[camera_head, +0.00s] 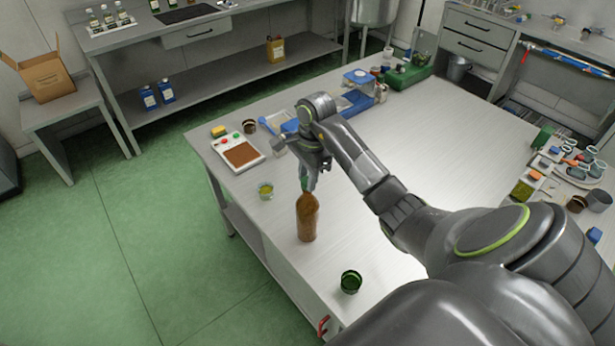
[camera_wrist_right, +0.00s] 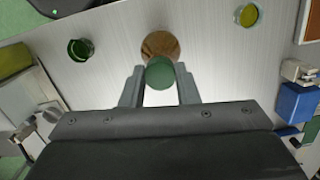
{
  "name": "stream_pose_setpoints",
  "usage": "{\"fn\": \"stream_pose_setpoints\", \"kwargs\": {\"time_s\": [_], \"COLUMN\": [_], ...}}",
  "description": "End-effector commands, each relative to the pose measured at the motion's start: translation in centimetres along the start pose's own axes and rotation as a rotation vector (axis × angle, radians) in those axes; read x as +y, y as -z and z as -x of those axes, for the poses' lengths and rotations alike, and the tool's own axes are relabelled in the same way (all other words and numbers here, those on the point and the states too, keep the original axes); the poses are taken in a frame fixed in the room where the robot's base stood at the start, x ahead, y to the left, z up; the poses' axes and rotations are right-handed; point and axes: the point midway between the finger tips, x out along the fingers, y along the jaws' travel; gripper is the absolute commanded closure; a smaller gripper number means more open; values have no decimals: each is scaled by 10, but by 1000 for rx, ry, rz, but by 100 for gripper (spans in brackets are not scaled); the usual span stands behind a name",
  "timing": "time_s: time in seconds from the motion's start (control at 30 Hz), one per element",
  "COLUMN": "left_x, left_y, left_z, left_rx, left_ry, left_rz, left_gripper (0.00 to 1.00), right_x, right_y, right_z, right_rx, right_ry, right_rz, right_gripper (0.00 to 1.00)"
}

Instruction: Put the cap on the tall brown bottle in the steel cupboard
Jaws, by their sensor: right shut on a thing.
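A tall brown bottle (camera_head: 307,218) stands upright near the front left edge of the pale worktable, not inside a cupboard. My right gripper (camera_head: 312,186) is directly over its neck and points down. In the right wrist view my right gripper (camera_wrist_right: 160,88) is shut on a round green cap (camera_wrist_right: 160,73). Beyond the cap part of the brown bottle (camera_wrist_right: 160,45) shows. The cap (camera_head: 304,184) shows as a small green patch at the bottle's mouth. I cannot tell whether the cap touches the bottle. My left gripper is not in view.
A green glass cup (camera_head: 351,281) stands in front of the bottle. A small glass with yellow liquid (camera_head: 265,190) and a white device with a brown panel (camera_head: 242,154) are to the left. The worktable's (camera_head: 440,140) middle is clear.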

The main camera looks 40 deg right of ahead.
Motion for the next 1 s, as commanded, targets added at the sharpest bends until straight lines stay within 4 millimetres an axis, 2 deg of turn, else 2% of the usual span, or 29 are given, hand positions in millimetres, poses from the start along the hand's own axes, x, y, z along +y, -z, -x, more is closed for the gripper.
{"fn": "stream_pose_setpoints", "kwargs": {"time_s": [1.0], "left_x": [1], "left_y": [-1], "left_z": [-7], "left_rx": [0], "left_ry": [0], "left_rz": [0], "left_gripper": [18], "right_x": [0], "right_y": [0], "right_z": [-2], "right_rx": [0], "right_ry": [0], "right_rz": [1], "right_gripper": [93]}}
